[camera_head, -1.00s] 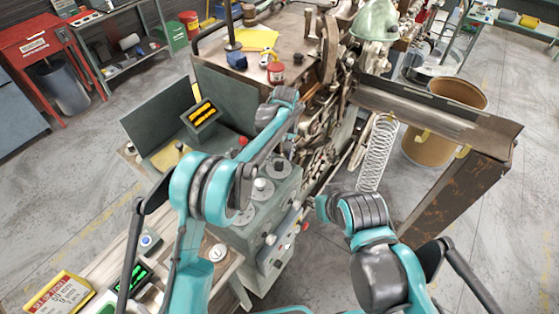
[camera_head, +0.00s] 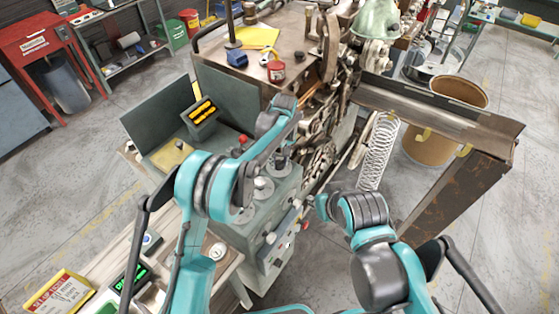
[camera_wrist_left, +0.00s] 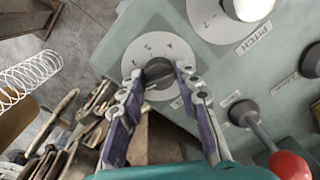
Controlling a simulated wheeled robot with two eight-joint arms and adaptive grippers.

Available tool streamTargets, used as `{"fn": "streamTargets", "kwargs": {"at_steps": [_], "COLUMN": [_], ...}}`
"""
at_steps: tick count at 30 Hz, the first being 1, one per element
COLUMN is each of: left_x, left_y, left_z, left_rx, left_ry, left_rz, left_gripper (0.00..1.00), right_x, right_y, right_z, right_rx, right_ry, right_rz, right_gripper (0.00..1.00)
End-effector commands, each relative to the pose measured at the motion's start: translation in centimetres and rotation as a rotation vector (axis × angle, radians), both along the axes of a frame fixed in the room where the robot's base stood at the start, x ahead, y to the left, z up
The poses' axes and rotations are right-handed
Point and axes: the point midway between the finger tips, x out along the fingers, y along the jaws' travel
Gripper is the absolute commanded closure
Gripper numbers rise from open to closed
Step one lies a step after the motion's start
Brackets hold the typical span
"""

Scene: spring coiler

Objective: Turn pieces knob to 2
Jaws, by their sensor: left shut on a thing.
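The pieces knob is a dark knob (camera_wrist_left: 158,78) on a white numbered dial (camera_wrist_left: 150,47) at the corner of a grey-green panel in the left wrist view. My left gripper (camera_wrist_left: 160,84) has its two purple-padded fingers closed on either side of this knob. The pointer setting cannot be read clearly, since the fingers cover part of the dial. In the head view, my left gripper (camera_head: 281,150) reaches down to the far end of the control box (camera_head: 264,237), its fingertips mostly hidden by the wrist. My right arm's end (camera_head: 322,207) is right of the box; its fingers do not show clearly.
A pitch dial with a white knob (camera_wrist_left: 248,6) is beside the held knob. A red-balled lever (camera_wrist_left: 288,165) is close to the gripper. A steel spring (camera_head: 376,153) hangs below the trough (camera_head: 440,112). A barrel (camera_head: 428,150) stands behind.

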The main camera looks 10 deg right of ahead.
Motion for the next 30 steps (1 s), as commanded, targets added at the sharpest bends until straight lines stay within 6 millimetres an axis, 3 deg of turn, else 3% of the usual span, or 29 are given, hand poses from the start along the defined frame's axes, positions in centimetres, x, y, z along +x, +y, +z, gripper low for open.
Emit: {"fn": "streamTargets", "kwargs": {"at_steps": [8,30], "left_x": [0.0,-0.2], "left_y": [-0.1,-0.1], "left_z": [-0.1,0.0], "left_rx": [0.0,-0.001], "left_ry": [0.0,0.0], "left_rz": [-0.105,-0.666], "left_gripper": [0.97,0.97], "right_x": [0.0,0.0], "right_y": [0.0,0.0], "right_z": [-0.7,-3.1], "right_rx": [0.0,0.0], "right_ry": [0.0,0.0], "right_rz": [0.0,0.0], "right_gripper": [0.71,0.71]}}
